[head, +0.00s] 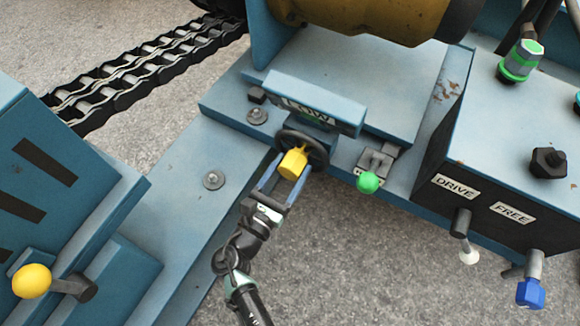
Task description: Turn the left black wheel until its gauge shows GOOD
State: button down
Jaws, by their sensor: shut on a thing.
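The black wheel (318,145) sits below the gauge in the middle of the head view, and a yellow handle (293,162) stands out from it. The gauge (308,112) above it is partly covered by a blue hood, and its visible label seems to read LOW. A small green patch shows under the label. My gripper (291,168) reaches up from below, its two fingers on either side of the yellow handle, shut on it. The handle and fingers hide part of the wheel's lower left.
A green-knobbed lever (368,182) stands close to the right of the wheel. A dark box with DRIVE (455,187) and FREE (512,213) labels is at right, with a blue-tipped lever (530,292). A yellow-knobbed lever (32,281) is at lower left. A cable chain (140,70) lies at upper left.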

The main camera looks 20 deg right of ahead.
jog(key=shift+c, duration=0.2)
grip_release()
jog(key=shift+a, duration=0.1)
jog(key=p+v, duration=0.5)
jog(key=v, duration=0.8)
dwell(0.9)
